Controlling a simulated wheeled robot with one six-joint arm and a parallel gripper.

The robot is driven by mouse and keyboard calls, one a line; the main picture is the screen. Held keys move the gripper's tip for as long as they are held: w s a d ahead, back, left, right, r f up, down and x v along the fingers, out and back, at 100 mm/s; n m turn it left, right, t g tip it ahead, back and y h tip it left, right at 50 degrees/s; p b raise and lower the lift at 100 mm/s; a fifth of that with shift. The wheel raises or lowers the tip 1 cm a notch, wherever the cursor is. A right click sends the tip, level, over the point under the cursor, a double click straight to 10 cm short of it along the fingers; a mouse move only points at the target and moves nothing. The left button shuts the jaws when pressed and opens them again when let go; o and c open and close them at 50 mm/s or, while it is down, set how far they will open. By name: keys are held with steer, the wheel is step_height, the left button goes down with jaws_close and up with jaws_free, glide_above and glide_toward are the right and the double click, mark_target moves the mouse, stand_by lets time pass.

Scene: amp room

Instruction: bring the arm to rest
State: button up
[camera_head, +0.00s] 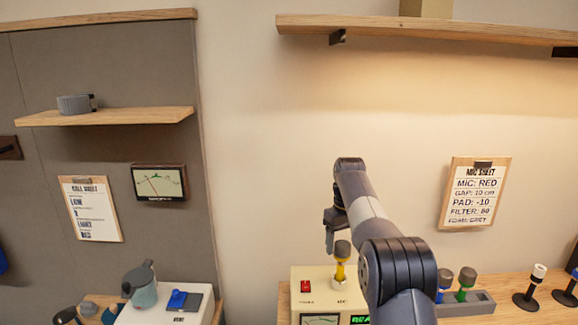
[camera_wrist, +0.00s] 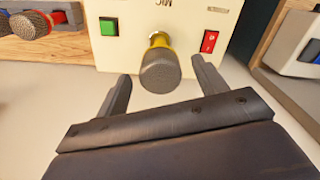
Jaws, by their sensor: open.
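My arm reaches forward over the bench, with my gripper (camera_head: 331,228) pointing down near the top of a yellow microphone (camera_head: 341,270). The gripper is open and holds nothing. In the wrist view my gripper (camera_wrist: 164,82) shows its two fingers spread, with the grey head of the yellow microphone (camera_wrist: 160,72) in the gap between them in the picture. I cannot tell the exact distance from the fingers to it. The microphone stands upright in a cream box (camera_head: 305,272), which has a red switch (camera_head: 306,287) and a meter.
A grey rack (camera_head: 478,300) with blue and green microphones stands right of my arm. Dark stands (camera_head: 525,298) are farther right. A grey-green jug (camera_head: 142,285) is at left. A wooden shelf (camera_head: 440,28) overhangs above. The wall behind my gripper is bare.

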step_height(320, 180, down, 3)
steer(key=shift+r, duration=0.1)
steer(key=shift+r+p, duration=0.5)
steer(key=shift+r, duration=0.35)
